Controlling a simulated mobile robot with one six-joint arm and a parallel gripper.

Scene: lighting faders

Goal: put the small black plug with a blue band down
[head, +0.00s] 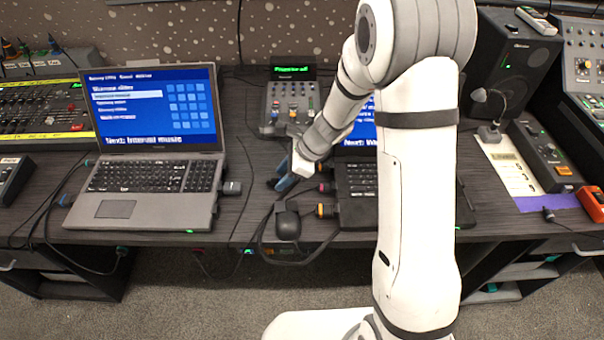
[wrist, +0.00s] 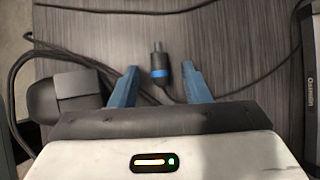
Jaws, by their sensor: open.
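The small black plug with a blue band (wrist: 159,74) shows in the wrist view. It appears to lie on the dark wood-grain desk (wrist: 220,45), its cable running back toward my gripper. My gripper (wrist: 160,72) is open, with its two blue fingers apart on either side of the plug and clear gaps between. In the head view my gripper (head: 282,182) is low over the desk between the two laptops. I cannot make out the blue-banded plug there.
A black rounded block (wrist: 60,95) with a cable sits left of the fingers. The left laptop (head: 150,150) and right laptop (head: 358,205) flank the gripper. Pink (head: 326,187) and orange (head: 324,210) banded plugs are at the right laptop's side. A small mixer (head: 292,100) stands behind.

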